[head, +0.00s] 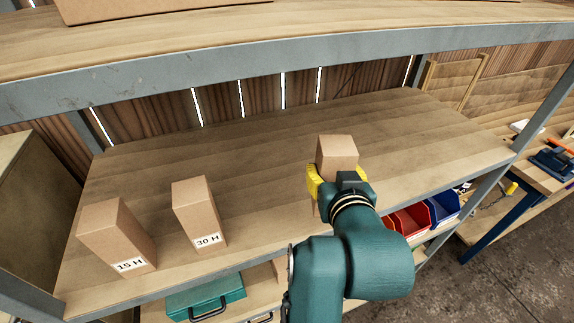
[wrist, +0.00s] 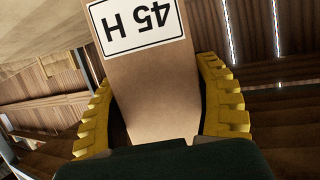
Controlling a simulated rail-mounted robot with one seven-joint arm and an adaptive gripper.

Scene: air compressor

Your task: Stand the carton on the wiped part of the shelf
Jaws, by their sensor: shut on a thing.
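My gripper (head: 333,178) is shut on a tan carton (head: 337,150), with a yellow finger on its left side and the arm in front. In the wrist view the carton (wrist: 155,90) sits between both ribbed yellow fingers, and its label "45 H" appears upside down. The carton is over the right half of the wooden shelf (head: 265,150) and looks roughly upright. The arm hides most of its lower part, so I cannot tell whether it touches the shelf. I cannot clearly make out the border of a wiped part.
Cartons "15 H" (head: 117,235) and "30 H" (head: 199,212) stand at the shelf's left front. A grey beam (head: 240,70) of the upper shelf crosses above. Red (head: 408,220) and blue (head: 443,205) bins and a teal case (head: 205,295) are below. The shelf's middle and right end are clear.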

